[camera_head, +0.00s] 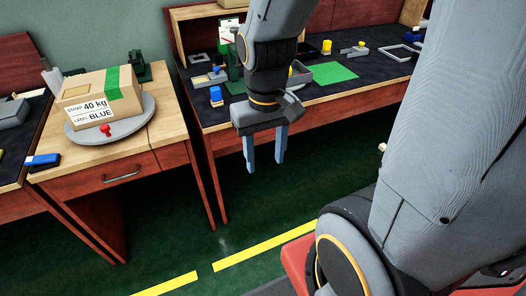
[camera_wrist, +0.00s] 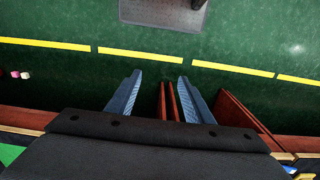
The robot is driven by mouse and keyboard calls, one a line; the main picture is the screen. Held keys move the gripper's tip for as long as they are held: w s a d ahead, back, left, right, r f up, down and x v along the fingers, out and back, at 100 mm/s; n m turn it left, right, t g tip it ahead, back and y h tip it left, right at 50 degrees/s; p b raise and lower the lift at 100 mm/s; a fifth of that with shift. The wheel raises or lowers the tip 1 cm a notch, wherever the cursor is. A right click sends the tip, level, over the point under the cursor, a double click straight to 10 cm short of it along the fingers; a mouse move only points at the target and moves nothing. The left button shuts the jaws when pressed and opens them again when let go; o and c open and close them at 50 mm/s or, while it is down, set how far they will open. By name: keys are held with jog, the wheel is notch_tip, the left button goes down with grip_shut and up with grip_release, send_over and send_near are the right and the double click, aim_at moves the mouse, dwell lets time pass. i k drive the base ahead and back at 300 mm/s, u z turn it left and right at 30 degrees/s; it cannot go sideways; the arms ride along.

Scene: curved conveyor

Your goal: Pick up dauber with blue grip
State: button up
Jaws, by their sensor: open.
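A small upright piece with a blue grip (camera_head: 215,95), which looks like the dauber, stands near the front left of the dark-topped bench in the head view. My gripper (camera_head: 265,163) hangs in front of the bench, to the right of and nearer than this piece, with its two blue-grey fingers pointing down. The fingers are apart with nothing between them. In the wrist view, my gripper (camera_wrist: 158,88) is open over the green floor. A bit of blue (camera_wrist: 290,169) shows at the lower right edge there; I cannot tell whether it is the dauber.
The bench (camera_head: 300,95) also holds a yellow-gripped piece (camera_head: 326,46), a green sheet (camera_head: 333,73) and a grey tray (camera_head: 299,75). A carton (camera_head: 105,90) rests on a round plate on the left wooden table. Another blue tool (camera_head: 42,161) lies at that table's left edge.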

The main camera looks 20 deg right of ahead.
aim_at(216, 100)
jog(key=z, duration=0.45)
jog(key=k, duration=0.55)
jog(key=z, duration=0.7)
jog(key=i, duration=1.2)
jog(key=u, duration=1.1)
jog(key=i, duration=0.55)
jog(key=u, duration=0.65)
